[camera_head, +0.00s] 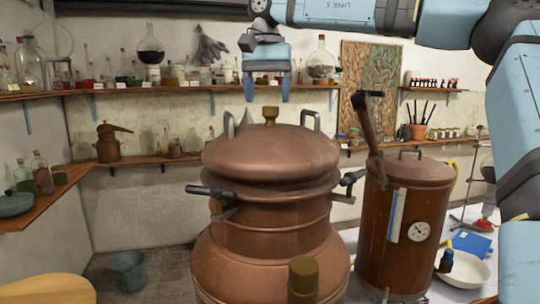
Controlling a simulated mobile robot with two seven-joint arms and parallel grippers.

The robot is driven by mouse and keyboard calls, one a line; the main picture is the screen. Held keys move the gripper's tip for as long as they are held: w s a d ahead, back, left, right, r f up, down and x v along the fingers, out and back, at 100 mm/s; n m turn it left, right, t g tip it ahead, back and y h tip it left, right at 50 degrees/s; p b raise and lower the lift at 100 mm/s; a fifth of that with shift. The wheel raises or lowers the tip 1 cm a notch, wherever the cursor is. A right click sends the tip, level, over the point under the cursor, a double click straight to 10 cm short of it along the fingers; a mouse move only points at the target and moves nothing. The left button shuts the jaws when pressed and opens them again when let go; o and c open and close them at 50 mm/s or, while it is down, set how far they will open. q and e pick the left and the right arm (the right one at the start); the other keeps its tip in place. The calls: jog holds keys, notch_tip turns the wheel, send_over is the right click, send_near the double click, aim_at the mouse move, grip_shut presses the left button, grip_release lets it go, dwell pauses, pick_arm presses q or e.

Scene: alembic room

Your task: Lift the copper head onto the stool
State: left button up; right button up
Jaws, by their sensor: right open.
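The copper head (268,153) is a domed copper lid with two upright loop handles and a brass knob on top. It sits on the large copper pot (268,255). My right gripper (266,92) is open and empty, pointing down above the head, with its fingertips apart from the knob. A pale wooden round top (45,291), likely the stool, shows partly at the lower left; its legs are out of frame. My left gripper is not in view.
A copper cylinder (405,215) with a gauge and a raised pipe stands close on the right. A white table (350,290) holds a white bowl (464,270). A green bucket (129,271) stands on the floor at left. Shelves with glassware line the walls.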

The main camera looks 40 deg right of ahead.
aim_at(271, 110)
jog(key=f, duration=0.2)
jog(key=f+p, duration=0.1)
jog(key=shift+s+d+f, duration=0.25)
jog(key=shift+d+f, duration=0.05)
jog(key=shift+d, duration=0.1)
jog(key=shift+w+f, duration=0.15)
jog(key=shift+f, duration=0.15)
jog(key=shift+a, duration=0.1)
jog(key=shift+c, duration=0.8)
grip_shut()
jog(key=shift+r, duration=0.15)
